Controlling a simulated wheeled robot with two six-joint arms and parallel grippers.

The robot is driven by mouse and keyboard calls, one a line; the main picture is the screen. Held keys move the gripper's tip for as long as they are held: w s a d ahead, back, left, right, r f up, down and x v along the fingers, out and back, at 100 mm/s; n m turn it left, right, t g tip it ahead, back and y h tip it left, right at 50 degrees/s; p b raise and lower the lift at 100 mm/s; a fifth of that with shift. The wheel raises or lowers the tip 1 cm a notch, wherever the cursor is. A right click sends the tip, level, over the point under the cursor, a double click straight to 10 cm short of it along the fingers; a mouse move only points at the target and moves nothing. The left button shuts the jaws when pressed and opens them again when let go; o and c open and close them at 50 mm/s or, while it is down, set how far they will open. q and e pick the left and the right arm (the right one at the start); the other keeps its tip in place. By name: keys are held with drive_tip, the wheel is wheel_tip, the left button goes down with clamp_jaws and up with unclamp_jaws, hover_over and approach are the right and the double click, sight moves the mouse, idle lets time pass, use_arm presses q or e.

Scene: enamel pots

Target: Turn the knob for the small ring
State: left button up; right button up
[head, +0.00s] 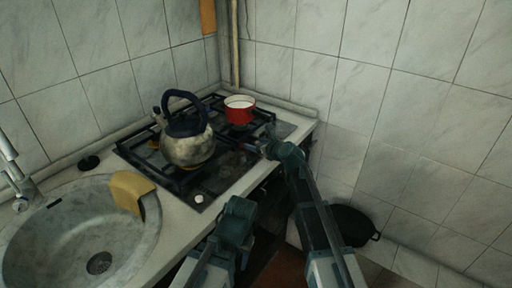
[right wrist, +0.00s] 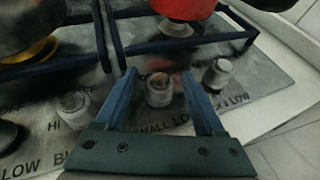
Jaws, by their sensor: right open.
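In the right wrist view a pale, worn knob (right wrist: 158,92) stands on the grey stove panel, with the printed words "SMALL" and "LOW" just in front of it. My right gripper (right wrist: 160,74) is open, its two blue fingers on either side of this knob with gaps showing. In the head view the right gripper (head: 258,148) is at the stove's front edge, below the red pot, and hides the knob. My left gripper (head: 237,212) is low in the middle of the head view, off the stove; its fingers cannot be made out.
Other knobs stand left (right wrist: 73,106) and right (right wrist: 218,74) of the middle one. A kettle (head: 188,148) and a red pot (head: 239,110) sit on the black grates. A sink (head: 60,240) with a yellow cloth (head: 130,187) is at left. A black pan (head: 350,226) is low at right.

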drive_tip(key=shift+w+a+f, duration=0.1)
drive_tip(key=shift+w, duration=0.05)
clamp_jaws()
idle(0.4)
drive_tip(key=shift+w+n+y, duration=0.1)
drive_tip(key=shift+n+y, duration=0.2)
drive_tip(key=shift+n, duration=0.1)
drive_tip(key=n+g+y, duration=0.2)
drive_tip(key=n+y, duration=0.1)
drive_tip(key=shift+w+g, duration=0.15)
drive_tip(key=shift+g, duration=0.25)
drive_tip(key=n+g+y, duration=0.2)
drive_tip(key=n+g, duration=0.2)
drive_tip(key=shift+n+g, duration=0.3)
drive_tip(key=n+g, duration=0.5)
drive_tip(key=g, duration=0.1)
drive_tip(key=shift+y, duration=0.4)
drive_tip(key=shift+n+g+h, duration=0.6)
drive_tip(key=shift+n+g, duration=1.1)
drive_tip(key=shift+g, duration=0.1)
drive_tip(key=shift+s, duration=0.25)
